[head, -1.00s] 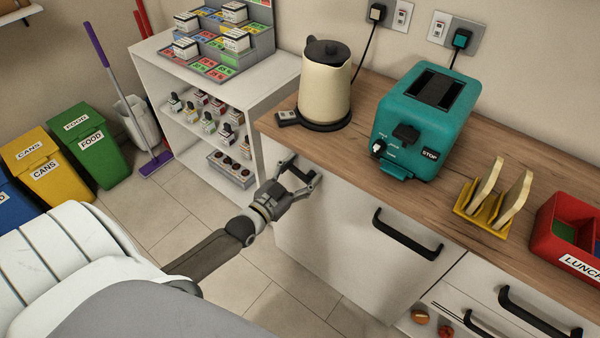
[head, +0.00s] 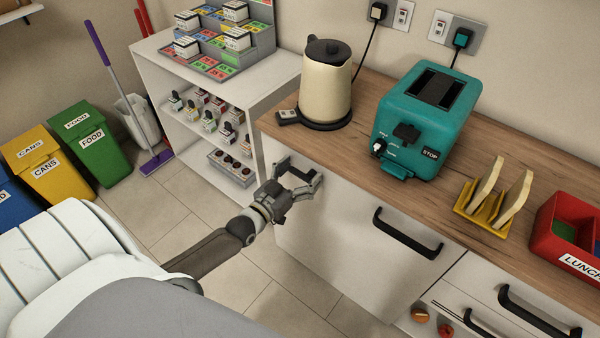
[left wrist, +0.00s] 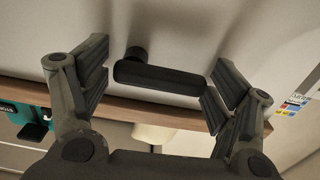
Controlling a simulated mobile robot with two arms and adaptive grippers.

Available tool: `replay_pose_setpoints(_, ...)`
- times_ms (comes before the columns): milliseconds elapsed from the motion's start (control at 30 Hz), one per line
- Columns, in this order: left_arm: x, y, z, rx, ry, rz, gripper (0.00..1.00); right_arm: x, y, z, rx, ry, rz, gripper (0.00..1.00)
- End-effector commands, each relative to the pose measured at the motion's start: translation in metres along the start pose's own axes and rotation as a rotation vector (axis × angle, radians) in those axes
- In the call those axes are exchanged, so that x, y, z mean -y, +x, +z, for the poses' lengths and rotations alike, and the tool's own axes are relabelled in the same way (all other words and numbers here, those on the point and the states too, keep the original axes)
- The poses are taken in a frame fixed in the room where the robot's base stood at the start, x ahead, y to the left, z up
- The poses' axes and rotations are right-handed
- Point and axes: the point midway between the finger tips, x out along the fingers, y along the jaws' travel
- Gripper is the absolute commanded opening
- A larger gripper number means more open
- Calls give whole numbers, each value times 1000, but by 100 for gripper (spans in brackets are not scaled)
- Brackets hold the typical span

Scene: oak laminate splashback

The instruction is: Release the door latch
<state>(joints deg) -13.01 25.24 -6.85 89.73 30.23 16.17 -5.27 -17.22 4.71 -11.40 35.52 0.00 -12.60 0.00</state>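The latch is a black lever handle (left wrist: 160,78) on the white cabinet door (head: 330,235), near the door's upper left corner. In the left wrist view its round pivot is at the left and its bar runs right, slightly tilted. My left gripper (head: 305,181) is at this corner in the head view, partly covering the latch. In the left wrist view my left gripper (left wrist: 155,85) is open, with one finger beyond each end of the lever. The right finger is very close to the bar's end; I cannot tell whether it touches. My right gripper is out of view.
The wooden countertop (head: 350,155) overhangs the door closely above the gripper. A cream kettle (head: 326,85) and teal toaster (head: 425,120) stand on it. A black bar handle (head: 407,235) is farther right on the front. White shelving (head: 255,130) is left; the floor before the door is clear.

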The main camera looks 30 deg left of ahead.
Motion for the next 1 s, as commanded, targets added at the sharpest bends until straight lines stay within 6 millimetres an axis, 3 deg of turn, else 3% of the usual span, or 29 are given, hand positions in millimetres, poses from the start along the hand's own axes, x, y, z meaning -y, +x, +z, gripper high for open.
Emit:
replay_pose_setpoints(467, 0, -8, 1, 1, 2, 0, 88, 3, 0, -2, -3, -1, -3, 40)
replay_pose_setpoints(1000, 0, -99, 1, 3, 2, -1, 88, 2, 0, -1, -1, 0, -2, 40)
